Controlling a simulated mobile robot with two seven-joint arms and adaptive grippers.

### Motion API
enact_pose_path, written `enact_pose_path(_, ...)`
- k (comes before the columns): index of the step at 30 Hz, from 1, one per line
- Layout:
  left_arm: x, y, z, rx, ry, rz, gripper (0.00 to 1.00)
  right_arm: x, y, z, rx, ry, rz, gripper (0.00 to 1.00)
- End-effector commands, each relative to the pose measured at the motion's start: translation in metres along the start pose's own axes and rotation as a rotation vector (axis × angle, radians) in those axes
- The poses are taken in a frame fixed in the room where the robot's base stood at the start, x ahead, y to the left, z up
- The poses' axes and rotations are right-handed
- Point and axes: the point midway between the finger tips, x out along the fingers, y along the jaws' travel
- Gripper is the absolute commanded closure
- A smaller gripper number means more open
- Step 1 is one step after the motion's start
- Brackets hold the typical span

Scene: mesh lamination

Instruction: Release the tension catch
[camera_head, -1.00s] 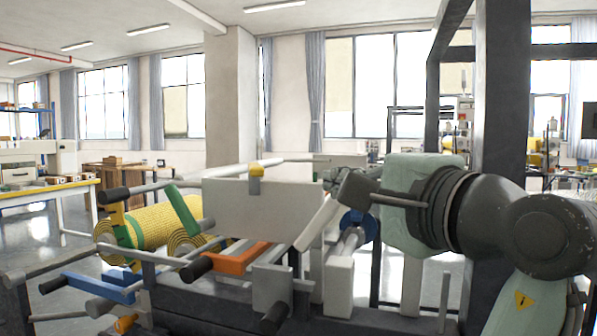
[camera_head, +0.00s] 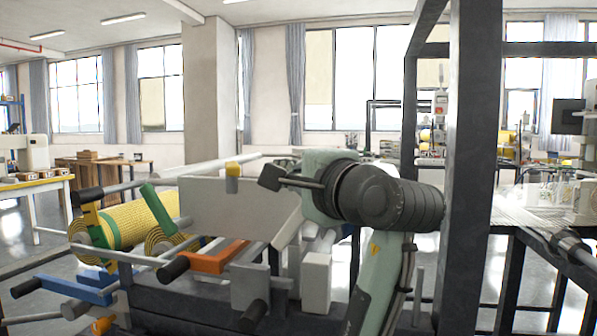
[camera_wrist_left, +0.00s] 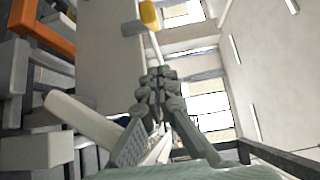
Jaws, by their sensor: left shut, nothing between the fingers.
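A small yellow cap (camera_head: 233,170) stands at the top edge of a grey-white panel (camera_head: 215,205) on the machine frame. I cannot tell for certain which part is the tension catch. My left gripper (camera_head: 268,178) is just right of the cap, apart from it, and points left. In the left wrist view its fingers (camera_wrist_left: 160,76) are shut with nothing between them, and the yellow cap (camera_wrist_left: 149,15) shows beyond the fingertips at the top. My right gripper is not recognisable in the views.
Below and left are a yellow roll (camera_head: 135,220), an orange bar (camera_head: 215,257), a blue bar (camera_head: 75,288) and several protruding rods with dark ends. A thick dark post (camera_head: 470,170) stands right of my arm. Open air lies above the panel.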

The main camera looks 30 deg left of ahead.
Motion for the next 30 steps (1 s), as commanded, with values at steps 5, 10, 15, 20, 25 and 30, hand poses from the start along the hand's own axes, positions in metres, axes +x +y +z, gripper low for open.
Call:
enact_pose_path(5,0.009,-0.001,0.025,-0.001,-0.001,-0.002,1.00,0.014,-0.002,0.011,-0.007,-0.015,-0.001,0.56)
enact_pose_path(10,0.012,0.000,0.037,0.001,-0.001,0.000,1.00,0.020,-0.002,0.017,-0.014,-0.022,0.001,0.56)
enact_pose_path(15,0.013,0.000,0.039,0.001,0.000,0.001,1.00,0.021,-0.002,0.018,-0.014,-0.021,0.001,0.56)
enact_pose_path(20,0.013,0.000,0.039,0.001,-0.001,0.001,1.00,0.021,-0.002,0.018,-0.015,-0.021,0.001,0.56)
enact_pose_path(25,0.015,0.001,0.041,-0.001,0.005,0.001,1.00,0.022,-0.003,0.019,-0.014,-0.026,0.001,0.56)
enact_pose_path(30,0.025,0.003,0.050,-0.003,0.037,0.000,1.00,0.003,0.000,0.000,-0.002,0.001,0.002,0.56)
